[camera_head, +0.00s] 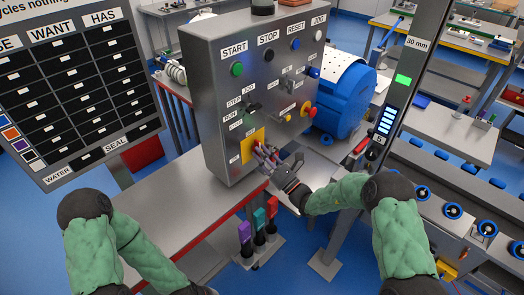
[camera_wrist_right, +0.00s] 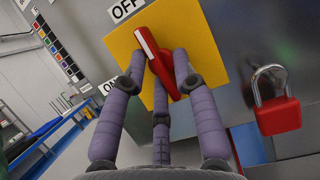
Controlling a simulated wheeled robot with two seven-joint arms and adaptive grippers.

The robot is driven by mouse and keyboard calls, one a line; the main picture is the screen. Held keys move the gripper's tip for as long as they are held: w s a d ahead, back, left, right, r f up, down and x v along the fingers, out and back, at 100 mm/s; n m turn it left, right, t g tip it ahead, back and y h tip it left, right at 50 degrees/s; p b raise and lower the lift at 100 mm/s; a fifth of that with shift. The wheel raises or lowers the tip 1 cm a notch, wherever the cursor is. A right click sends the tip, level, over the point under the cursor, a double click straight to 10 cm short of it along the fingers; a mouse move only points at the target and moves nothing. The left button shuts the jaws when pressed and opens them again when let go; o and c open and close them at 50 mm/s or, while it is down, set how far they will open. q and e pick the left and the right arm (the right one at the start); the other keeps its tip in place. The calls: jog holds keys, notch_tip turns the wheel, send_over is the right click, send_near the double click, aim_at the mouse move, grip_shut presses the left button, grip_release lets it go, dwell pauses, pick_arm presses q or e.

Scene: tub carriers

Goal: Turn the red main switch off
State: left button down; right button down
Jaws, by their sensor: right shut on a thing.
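The red main switch (camera_wrist_right: 167,72) is a red handle with a white stripe, on a yellow plate (camera_wrist_right: 205,62). In the right wrist view its striped end points up and left toward the OFF label (camera_wrist_right: 126,10); the ON label (camera_wrist_right: 108,86) is lower left. My right gripper (camera_head: 266,155) is at the yellow plate (camera_head: 246,152) on the grey cabinet. Its purple fingers are shut on the handle from both sides. In the head view the fingers mostly hide the switch. My left arm shows at lower left, but its gripper is not in view.
A red padlock (camera_wrist_right: 279,114) hangs close to the right of the plate. The grey cabinet (camera_head: 215,95) carries buttons and selectors above it. A steel table (camera_head: 185,195) lies below left. A dark post (camera_head: 400,75) stands to the right of the cabinet.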

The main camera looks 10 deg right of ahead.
jog(key=shift+w+d+r+m, duration=0.1)
jog(key=shift+d+r+m, duration=0.1)
jog(key=shift+m, duration=0.1)
jog(key=c, duration=1)
grip_release()
jog(key=shift+c, duration=0.2)
jog(key=shift+a+f, duration=0.1)
jog(key=shift+f, duration=0.05)
jog(key=v, duration=1.2)
